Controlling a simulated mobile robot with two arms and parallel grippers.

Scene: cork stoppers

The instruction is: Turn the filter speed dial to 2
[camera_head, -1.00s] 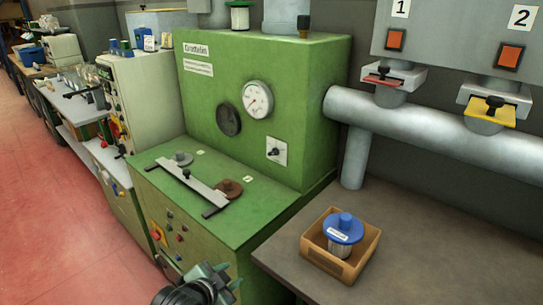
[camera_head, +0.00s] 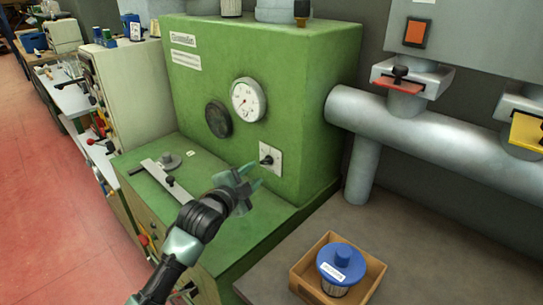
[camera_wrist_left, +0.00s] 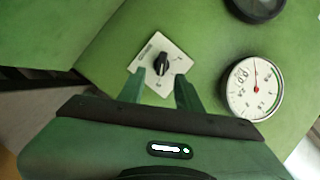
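The dial is a black knob on a square white plate (camera_head: 270,158), on the upright face of the green machine (camera_head: 285,85). It also shows in the left wrist view (camera_wrist_left: 161,64), between my fingertips in the picture, with small marks too blurred to read. My left gripper (camera_head: 243,178) is in front of the plate, a little to its left in the head view. Its green fingers (camera_wrist_left: 157,88) are spread apart with nothing between them. I cannot tell that they touch the knob; they look short of it. My right gripper is not in view.
A white round gauge (camera_head: 248,99) and a dark round disc (camera_head: 217,118) are left of the dial. A grey pipe (camera_head: 430,125) runs to the right. A wooden box (camera_head: 309,292) with a blue-lidded filter (camera_head: 341,262) stands on the bench at lower right.

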